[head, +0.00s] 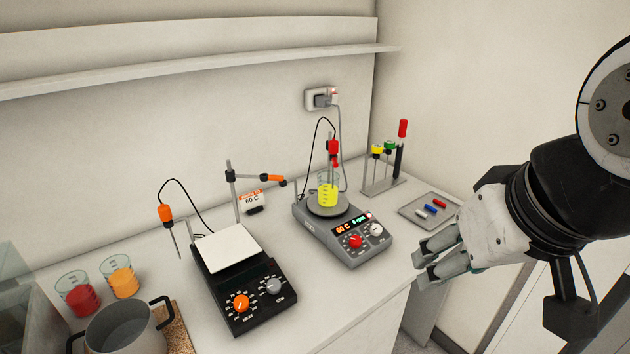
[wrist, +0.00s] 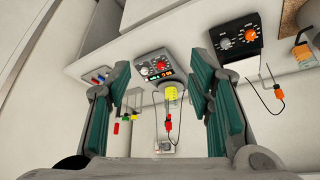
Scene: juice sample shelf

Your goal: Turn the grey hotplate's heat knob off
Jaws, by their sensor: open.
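The grey hotplate (head: 326,243) stands on the counter and carries a beaker of yellow liquid (head: 327,195). Its red knob (head: 355,241) is on the front panel at left, beside a pale knob (head: 376,229). In the wrist view the scene is upside down; the hotplate (wrist: 148,58) and red knob (wrist: 161,65) show between the open fingers (wrist: 158,78).
A black hotplate (head: 236,290) with an orange knob stands left. A pot (head: 122,330) and beakers of red (head: 80,298) and orange liquid (head: 122,280) are further left. A tray (head: 412,211) with small bars and a rack (head: 383,186) stand right of the grey hotplate.

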